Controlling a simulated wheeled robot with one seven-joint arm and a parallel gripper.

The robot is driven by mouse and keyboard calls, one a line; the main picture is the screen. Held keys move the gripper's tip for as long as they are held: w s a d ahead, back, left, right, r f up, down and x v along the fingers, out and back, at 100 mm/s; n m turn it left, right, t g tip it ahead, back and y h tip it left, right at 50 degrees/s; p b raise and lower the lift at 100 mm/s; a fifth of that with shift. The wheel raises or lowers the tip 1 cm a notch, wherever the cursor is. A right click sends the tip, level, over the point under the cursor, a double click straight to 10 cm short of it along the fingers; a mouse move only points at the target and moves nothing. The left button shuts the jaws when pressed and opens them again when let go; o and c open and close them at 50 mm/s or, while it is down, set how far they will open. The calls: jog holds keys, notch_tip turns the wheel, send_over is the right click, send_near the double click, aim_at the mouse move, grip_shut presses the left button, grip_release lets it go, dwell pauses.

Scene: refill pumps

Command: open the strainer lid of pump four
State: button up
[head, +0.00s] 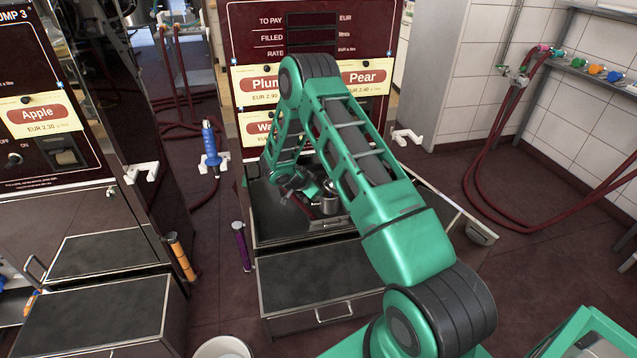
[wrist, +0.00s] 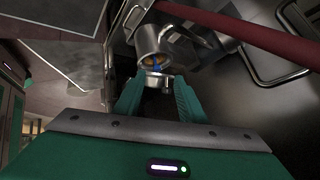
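The pump with the Plum (head: 265,84) and Pear (head: 365,78) labels stands in front of me; its number is out of frame. A metal strainer body (head: 329,203) sits on its lower deck in the head view, partly behind my arm. In the wrist view the strainer body (wrist: 158,42) is a short metal cylinder, with blue and orange showing at its near end. A small round metal part, perhaps the lid (wrist: 154,80), lies at that end, between my fingertips. My gripper (wrist: 158,84) has its green fingers apart around this part; contact is unclear.
A dark red hose (wrist: 245,30) crosses beside the strainer at upper right. A metal handle (wrist: 285,75) is on the dark panel. Pump 3 (head: 40,110) stands at left. A white bucket (head: 222,347) is on the floor.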

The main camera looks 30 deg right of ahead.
jog(key=shift+s+a, duration=0.7)
jog(key=shift+a, duration=0.25)
